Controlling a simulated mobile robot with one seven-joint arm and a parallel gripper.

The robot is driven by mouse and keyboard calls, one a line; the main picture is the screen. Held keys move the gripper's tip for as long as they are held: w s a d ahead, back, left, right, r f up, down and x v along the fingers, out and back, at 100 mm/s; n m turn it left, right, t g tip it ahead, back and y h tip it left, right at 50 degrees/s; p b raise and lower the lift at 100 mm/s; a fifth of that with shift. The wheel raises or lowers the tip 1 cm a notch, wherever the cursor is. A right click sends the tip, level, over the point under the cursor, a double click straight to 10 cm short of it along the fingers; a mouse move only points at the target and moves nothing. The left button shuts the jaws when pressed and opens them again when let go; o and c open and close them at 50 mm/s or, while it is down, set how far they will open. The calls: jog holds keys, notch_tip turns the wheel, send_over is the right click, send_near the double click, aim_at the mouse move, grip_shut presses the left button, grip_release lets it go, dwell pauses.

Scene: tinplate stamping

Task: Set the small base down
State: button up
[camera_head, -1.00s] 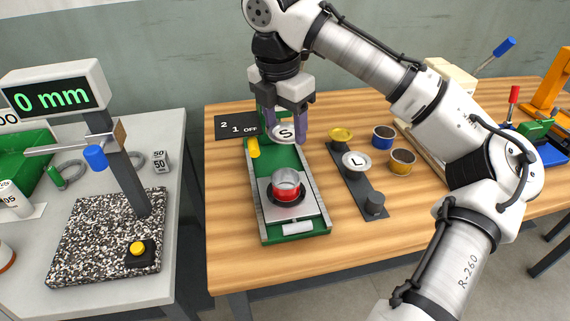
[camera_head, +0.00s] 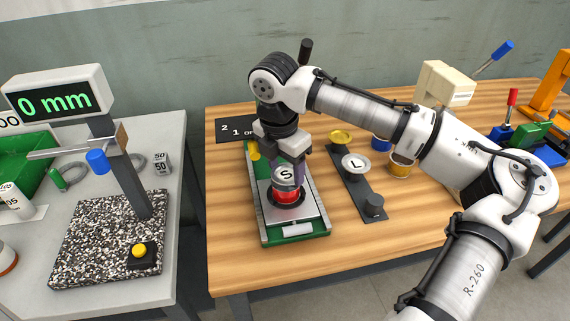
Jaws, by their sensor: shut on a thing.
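The small base (camera_head: 286,174) is a silvery disc marked "S". My gripper (camera_head: 287,176) is shut on it, with purple fingers at its sides. It is at the top of the red can (camera_head: 286,196), which stands on the metal plate (camera_head: 311,206) of the green fixture (camera_head: 268,239). I cannot tell whether the disc touches the can's rim. The gripper hides the back of the fixture.
To the right, a dark strip (camera_head: 352,186) carries a disc marked "L" (camera_head: 356,165) and a dark knob (camera_head: 374,205). A yellow lid (camera_head: 340,137), a blue tin (camera_head: 381,141) and a yellow tin (camera_head: 400,168) stand nearby. The wooden table's front is clear.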

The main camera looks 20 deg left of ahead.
aim_at(280, 177)
jog(key=shift+f, duration=0.6)
jog(key=o, duration=0.7)
jog(key=shift+c, duration=0.2)
jog(key=shift+r, duration=0.6)
notch_tip(280, 177, up, 12)
jog(key=s+b, duration=0.1)
jog(key=shift+s+a, duration=0.15)
jog(key=shift+a, duration=0.1)
